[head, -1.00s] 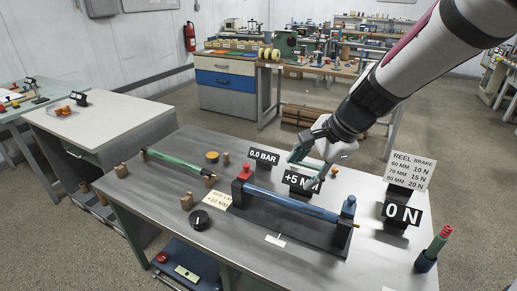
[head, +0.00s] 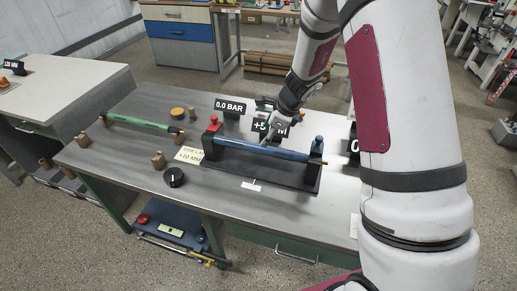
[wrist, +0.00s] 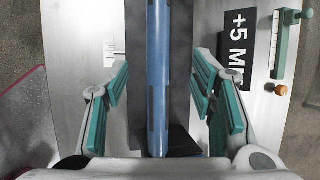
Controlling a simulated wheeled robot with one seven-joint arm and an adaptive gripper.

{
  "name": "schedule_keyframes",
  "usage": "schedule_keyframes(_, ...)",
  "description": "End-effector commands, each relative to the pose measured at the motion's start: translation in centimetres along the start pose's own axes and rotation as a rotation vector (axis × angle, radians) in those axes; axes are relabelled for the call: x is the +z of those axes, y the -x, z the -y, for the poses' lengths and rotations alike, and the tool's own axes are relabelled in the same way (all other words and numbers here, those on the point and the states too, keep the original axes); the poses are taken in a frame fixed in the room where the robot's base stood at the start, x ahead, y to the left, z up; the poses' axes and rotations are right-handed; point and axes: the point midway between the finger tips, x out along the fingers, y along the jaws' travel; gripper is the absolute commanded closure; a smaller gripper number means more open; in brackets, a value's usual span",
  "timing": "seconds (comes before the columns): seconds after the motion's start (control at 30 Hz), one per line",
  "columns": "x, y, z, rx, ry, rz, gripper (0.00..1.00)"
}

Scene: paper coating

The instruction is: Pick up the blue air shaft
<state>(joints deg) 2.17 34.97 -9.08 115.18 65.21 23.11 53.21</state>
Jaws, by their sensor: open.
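The blue air shaft (head: 283,153) lies level across a dark stand (head: 262,174) with an upright post at each end. In the wrist view, the shaft (wrist: 158,70) runs lengthwise down the middle of the picture. My gripper (wrist: 160,75) is open, with one green-padded finger on each side of the shaft and clear gaps between. In the head view, my gripper (head: 268,137) is above the middle of the shaft, partly hidden against the +5 MM sign. How far above the shaft it is, I cannot tell exactly.
A 0.0 BAR sign (head: 230,106) and a +5 MM sign (wrist: 238,45) stand behind the stand. A green shaft (head: 140,123) rests on wooden supports to the left.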

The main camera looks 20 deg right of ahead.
Motion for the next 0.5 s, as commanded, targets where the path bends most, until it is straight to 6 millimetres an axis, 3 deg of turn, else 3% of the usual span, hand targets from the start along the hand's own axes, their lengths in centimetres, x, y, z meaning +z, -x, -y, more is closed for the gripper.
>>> schedule_keyframes(0.13,0.0,-2.6,-0.1,0.002,-0.001,-0.001,0.49)
schedule_keyframes(0.5,0.0,-5.6,-0.2,0.002,0.000,-0.001,0.49)
